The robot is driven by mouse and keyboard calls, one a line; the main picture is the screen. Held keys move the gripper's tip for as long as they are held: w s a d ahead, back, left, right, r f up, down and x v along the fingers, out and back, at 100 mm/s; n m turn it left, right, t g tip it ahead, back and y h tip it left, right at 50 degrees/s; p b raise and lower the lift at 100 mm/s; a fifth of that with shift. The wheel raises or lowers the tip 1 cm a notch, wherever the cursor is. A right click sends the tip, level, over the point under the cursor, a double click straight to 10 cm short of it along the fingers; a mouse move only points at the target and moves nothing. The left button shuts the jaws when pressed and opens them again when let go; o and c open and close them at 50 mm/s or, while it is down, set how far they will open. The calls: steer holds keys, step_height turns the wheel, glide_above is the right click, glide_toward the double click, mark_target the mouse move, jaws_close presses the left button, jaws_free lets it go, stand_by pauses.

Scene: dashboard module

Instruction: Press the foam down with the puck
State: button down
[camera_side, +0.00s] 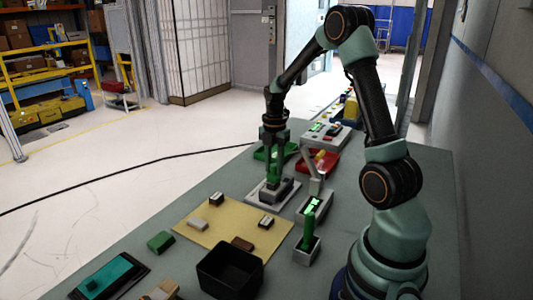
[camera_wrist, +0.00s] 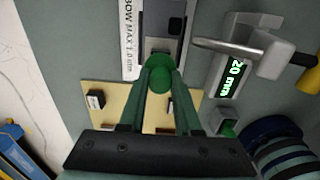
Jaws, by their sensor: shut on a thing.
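My gripper (camera_side: 274,158) is above the pale grey fixture (camera_side: 256,197) in the side view. It is shut on a green piece, probably the puck (camera_wrist: 158,76), whose rounded end shows between the fingers in the wrist view. The fixture holds a dark block (camera_side: 284,186), possibly the foam; it also shows a dark and grey recess (camera_wrist: 162,28) in the wrist view. The puck's lower end is close over the fixture, but I cannot tell whether it touches the foam. The gripper hides part of the fixture.
A display reading 20 mm (camera_wrist: 232,78) stands beside the fixture, with a grey arm (camera_wrist: 225,46) above it. A tan mat (camera_side: 215,238) holds small blocks. A black bin (camera_side: 229,272) and a grey holder with a green post (camera_side: 308,232) are nearer. A red tray (camera_side: 326,160) is behind.

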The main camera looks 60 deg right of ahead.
steer(key=shift+r, duration=3.05)
